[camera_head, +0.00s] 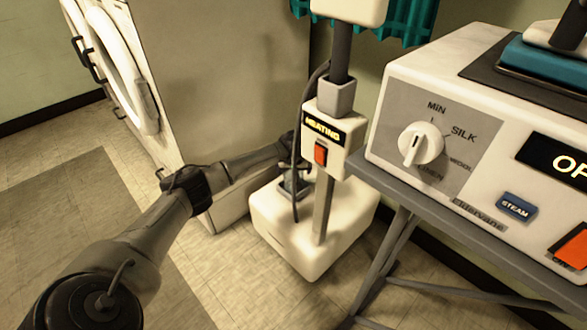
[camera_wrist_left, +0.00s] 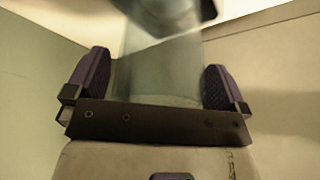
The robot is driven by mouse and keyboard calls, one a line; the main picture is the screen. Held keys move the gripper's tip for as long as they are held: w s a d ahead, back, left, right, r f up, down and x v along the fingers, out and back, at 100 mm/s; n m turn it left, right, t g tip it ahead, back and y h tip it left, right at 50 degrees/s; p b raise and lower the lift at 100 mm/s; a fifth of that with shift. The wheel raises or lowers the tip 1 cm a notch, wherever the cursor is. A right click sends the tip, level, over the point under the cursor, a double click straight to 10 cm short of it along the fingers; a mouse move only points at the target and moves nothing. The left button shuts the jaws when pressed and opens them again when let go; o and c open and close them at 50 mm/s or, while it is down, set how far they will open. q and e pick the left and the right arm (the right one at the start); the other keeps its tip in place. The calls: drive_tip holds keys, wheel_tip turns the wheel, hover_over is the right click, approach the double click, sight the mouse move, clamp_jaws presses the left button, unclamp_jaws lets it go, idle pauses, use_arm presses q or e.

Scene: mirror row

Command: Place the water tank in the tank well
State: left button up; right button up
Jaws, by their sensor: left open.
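The water tank (camera_wrist_left: 160,70) is clear and pale greenish, with a dark part at the top of the left wrist view. In the head view a small part of the tank (camera_head: 296,186) shows at the white steamer base (camera_head: 310,245). My left gripper (camera_wrist_left: 155,80) is open, with one purple-padded finger on either side of the tank. In the head view my left gripper (camera_head: 297,168) is partly hidden behind the steamer's pole and hose. The tank well is hidden, so I cannot tell how the tank sits in it. My right gripper is not in view.
A pole with a HEATING switch box (camera_head: 331,138) rises from the base, with a dark hose beside it. An ironing unit (camera_head: 470,140) on a grey stand is close on the right. A large cabinet (camera_head: 225,90) stands behind my left arm. Floor is free at front left.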

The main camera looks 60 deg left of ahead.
use_arm(q)
drive_tip(key=p+v, duration=0.6)
drive_tip(key=v, duration=0.5)
drive_tip(key=shift+s+d+r+p, duration=0.2)
drive_tip(key=shift+r+p, duration=0.25)
drive_tip(key=shift+r, duration=0.15)
